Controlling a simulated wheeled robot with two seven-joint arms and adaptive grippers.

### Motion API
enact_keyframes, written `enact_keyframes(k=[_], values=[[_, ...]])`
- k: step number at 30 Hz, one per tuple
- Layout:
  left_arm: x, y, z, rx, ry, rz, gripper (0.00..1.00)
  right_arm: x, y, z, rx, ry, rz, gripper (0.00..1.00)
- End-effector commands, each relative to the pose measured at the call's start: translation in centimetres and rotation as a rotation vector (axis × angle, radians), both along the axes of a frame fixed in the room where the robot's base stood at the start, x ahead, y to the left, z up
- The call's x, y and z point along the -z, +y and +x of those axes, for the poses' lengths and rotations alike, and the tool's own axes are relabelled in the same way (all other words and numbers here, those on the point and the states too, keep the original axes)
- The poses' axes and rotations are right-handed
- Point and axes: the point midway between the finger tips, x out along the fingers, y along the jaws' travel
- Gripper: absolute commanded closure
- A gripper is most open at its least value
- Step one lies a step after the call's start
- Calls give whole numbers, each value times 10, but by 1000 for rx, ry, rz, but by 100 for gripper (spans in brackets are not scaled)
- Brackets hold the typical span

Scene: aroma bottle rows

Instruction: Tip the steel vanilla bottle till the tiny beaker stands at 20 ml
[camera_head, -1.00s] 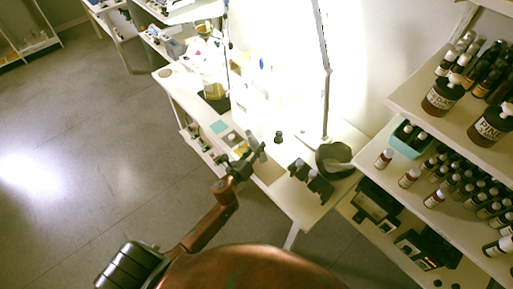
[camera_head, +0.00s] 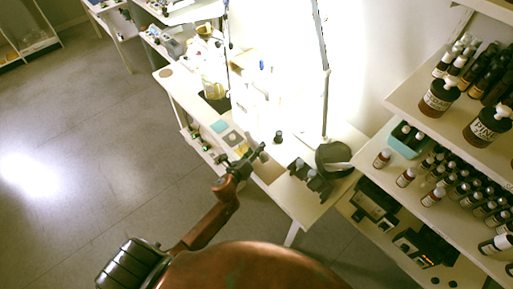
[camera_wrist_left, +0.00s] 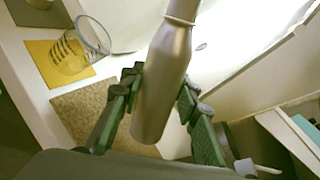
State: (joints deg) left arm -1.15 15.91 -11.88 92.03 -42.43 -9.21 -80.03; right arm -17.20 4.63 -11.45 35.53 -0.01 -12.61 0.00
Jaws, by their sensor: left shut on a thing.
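The steel vanilla bottle (camera_wrist_left: 160,85) is between the two fingers of my left gripper (camera_wrist_left: 155,105) in the left wrist view, which is shut on its body. Its neck points to the top of that picture, and its mouth is out of frame. A small clear beaker (camera_wrist_left: 84,46) with dark graduation marks stands on a yellow mat (camera_wrist_left: 45,62), left of the bottle and apart from it. I cannot make out any liquid level in it. In the head view my left gripper (camera_head: 246,162) is over the bench edge, and the bottle is not clear there. My right gripper is not in view.
A brown mat (camera_wrist_left: 85,110) lies on the bench below the yellow one. In the head view, a teal mat (camera_head: 220,126), a small dark jar (camera_head: 278,137) and a black round stand (camera_head: 333,160) are on the bench. Shelves of brown bottles (camera_head: 440,96) stand at right.

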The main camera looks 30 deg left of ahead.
Motion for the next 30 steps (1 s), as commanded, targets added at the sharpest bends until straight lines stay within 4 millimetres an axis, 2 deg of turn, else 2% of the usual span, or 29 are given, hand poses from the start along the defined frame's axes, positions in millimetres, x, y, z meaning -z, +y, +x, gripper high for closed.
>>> enact_keyframes(k=[30], values=[[5, -7, -2, 2, 43, -164, 100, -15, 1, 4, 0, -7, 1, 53]])
